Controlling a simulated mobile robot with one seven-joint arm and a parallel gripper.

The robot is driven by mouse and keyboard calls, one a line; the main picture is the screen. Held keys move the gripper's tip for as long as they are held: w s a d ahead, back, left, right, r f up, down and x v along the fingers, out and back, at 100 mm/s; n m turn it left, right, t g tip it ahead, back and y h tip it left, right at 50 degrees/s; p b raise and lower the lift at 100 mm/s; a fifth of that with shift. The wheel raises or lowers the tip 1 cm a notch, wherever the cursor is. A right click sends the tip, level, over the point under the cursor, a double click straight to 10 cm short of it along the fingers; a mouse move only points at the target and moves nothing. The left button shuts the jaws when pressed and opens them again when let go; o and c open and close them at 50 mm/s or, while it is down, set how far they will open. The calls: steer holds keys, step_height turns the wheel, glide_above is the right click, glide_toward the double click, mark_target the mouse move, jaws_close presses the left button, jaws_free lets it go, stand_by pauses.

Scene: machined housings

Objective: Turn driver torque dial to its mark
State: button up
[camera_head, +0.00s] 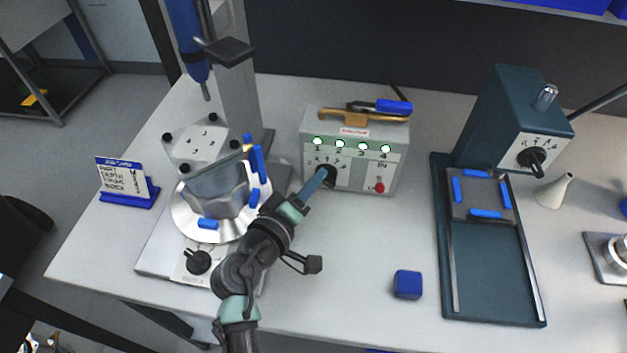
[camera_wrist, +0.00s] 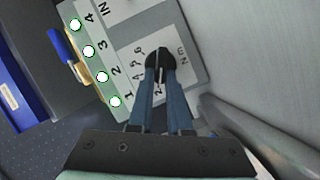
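The driver torque dial (camera_wrist: 160,59) is a black knob on the pale front panel of a grey-green control box (camera_head: 398,150). A printed number scale and "Nm" surround it in the wrist view. In the head view the dial (camera_head: 327,176) is partly covered by my gripper (camera_head: 323,180). My gripper's two blue fingers (camera_wrist: 160,80) reach the dial from the front, with a narrow gap between them. Their tips appear closed on the knob's raised bar. The fingertips hide part of the knob, and its pointer is hard to read.
A housing fixture (camera_head: 215,190) stands left of my arm, a blue cube (camera_head: 408,284) right. A sign card (camera_head: 125,178) stands far left.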

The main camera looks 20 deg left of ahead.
steer(key=o, duration=0.4)
steer(key=shift+w+d+r, duration=0.1)
steer(key=shift+r, duration=0.1)
steer(key=shift+w+f, duration=0.1)
steer(key=shift+f, duration=0.1)
steer(key=shift+s, duration=0.6)
steer(key=b+v, duration=0.1)
steer(key=v, duration=1.1)
steer(key=shift+w+r, duration=0.1)
steer(key=shift+r, duration=0.05)
